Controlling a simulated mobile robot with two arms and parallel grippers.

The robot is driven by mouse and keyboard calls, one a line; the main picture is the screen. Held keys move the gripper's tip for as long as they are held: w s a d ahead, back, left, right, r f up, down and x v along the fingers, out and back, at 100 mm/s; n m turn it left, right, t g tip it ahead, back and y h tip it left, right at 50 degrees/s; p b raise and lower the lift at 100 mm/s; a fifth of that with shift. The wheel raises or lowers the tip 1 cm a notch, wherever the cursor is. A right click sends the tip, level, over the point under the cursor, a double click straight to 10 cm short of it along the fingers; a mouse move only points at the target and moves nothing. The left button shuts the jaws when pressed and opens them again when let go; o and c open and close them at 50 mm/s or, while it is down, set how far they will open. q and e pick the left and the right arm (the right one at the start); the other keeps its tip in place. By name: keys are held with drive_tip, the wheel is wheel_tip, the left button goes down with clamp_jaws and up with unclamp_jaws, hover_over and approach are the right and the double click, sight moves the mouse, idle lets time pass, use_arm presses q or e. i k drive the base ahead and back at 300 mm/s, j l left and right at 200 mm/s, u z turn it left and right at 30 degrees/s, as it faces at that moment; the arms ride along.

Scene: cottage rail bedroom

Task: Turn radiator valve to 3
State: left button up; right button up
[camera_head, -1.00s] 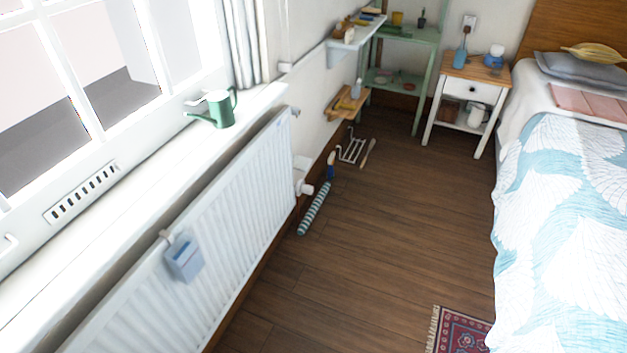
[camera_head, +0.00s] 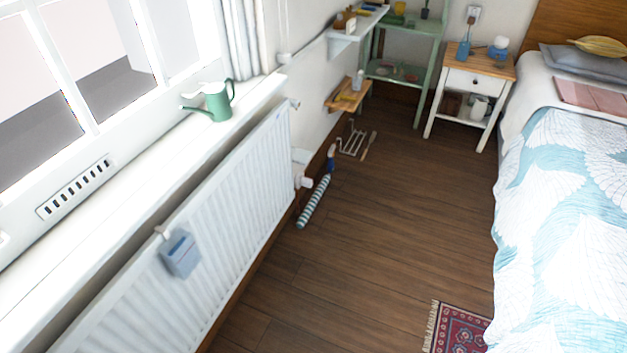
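A white ribbed radiator (camera_head: 237,200) runs along the wall under the window sill at the left. At its far end, low down, a small white valve knob (camera_head: 304,181) sticks out toward the room. Its markings are too small to read. A blue box (camera_head: 181,254) hangs on the radiator's front face. Neither of my grippers is in view.
A striped draught roll (camera_head: 314,202) lies on the floor just by the valve. A wire rack (camera_head: 352,139) leans near the wall behind it. A green watering can (camera_head: 214,102) stands on the sill. The bed (camera_head: 560,220) fills the right; the wooden floor (camera_head: 400,220) between is mostly clear.

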sight(307, 182)
drive_tip(key=i+l+z, duration=0.35)
drive_tip(key=i, duration=0.5)
drive_tip(key=i+z, duration=0.35)
drive_tip(key=i, duration=0.5)
drive_tip(key=i+l+u, duration=0.1)
drive_tip(key=i+u, duration=0.3)
drive_tip(key=i+l+u, duration=0.25)
drive_tip(key=i+u, duration=0.15)
drive_tip(key=i, duration=0.15)
drive_tip(key=i+l+u, duration=0.4)
